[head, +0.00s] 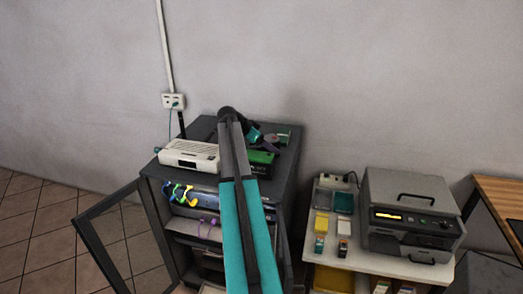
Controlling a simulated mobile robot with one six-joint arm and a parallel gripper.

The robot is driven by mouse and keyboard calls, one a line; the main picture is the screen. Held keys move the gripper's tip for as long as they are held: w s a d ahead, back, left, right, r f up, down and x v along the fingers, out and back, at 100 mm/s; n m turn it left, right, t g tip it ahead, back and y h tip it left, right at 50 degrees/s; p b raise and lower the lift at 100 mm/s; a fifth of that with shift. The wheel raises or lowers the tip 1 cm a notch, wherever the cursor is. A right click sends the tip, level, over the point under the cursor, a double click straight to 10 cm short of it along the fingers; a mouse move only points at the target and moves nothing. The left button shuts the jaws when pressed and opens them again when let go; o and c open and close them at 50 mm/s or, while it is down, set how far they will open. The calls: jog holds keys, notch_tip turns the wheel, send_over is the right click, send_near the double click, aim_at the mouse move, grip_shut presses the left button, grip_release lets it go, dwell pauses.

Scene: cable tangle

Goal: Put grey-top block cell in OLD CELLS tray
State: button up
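My arm reaches up from the bottom middle over the dark cabinet. My gripper (262,138), partly hidden by the arm, appears at its far end above the green box; its finger state is unclear. More small cells (382,287) sit at the lower front edge. I cannot make out which one has a grey top. No OLD CELLS lettering is readable, so I cannot tell which tray bears it.
A white router (190,156) and a green box (262,161) lie on the dark cabinet (283,190). Its door (108,240) stands open at left, with colourful cables (180,194) inside. A grey machine (411,215) fills the light table's right side. A wooden table (498,196) stands far right.

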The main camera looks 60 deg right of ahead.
grip_shut()
jog(key=shift+r, duration=0.15)
dwell(0.4)
jog(key=shift+d+r, duration=0.1)
jog(key=shift+r, duration=0.2)
notch_tip(320, 180, up, 17)
jog(key=b, duration=0.4)
jog(key=shift+r, duration=0.2)
dwell(0.4)
dwell(0.5)
